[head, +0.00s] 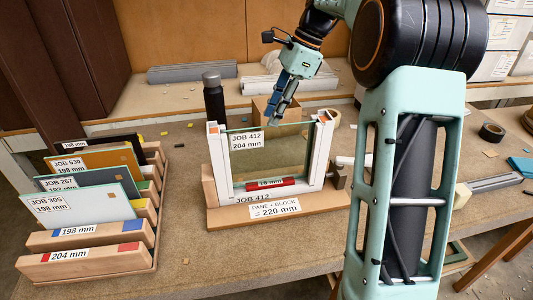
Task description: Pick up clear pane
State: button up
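A clear pane (285,155) with a greenish edge and a label reading JOB 412, 204 mm stands upright in a white U-shaped frame (217,165). A red block (270,184) marked 16 mm lies at the bottom of the frame. My gripper (273,116) points down at the pane's top edge, near its middle, with the fingertips at or just behind that edge. The fingers overlap in this view, so I cannot tell whether they are apart, or whether they touch the pane.
A wooden rack (90,262) at the left holds several labelled panes. A dark bottle (214,97) stands behind the frame, and a cardboard box (262,107) is behind my gripper. A wooden base (225,217) carries the frame. A dark tape roll (492,132) lies at the right.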

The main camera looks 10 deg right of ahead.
send_over(271, 156)
notch_tip(271, 156, down, 4)
jog(key=shift+x, duration=2.85)
jog(key=shift+w+f, duration=0.15)
jog(key=shift+f, duration=0.1)
jog(key=shift+c, duration=0.5)
grip_shut()
jog(key=shift+r+p, duration=0.1)
jog(key=shift+p, duration=0.2)
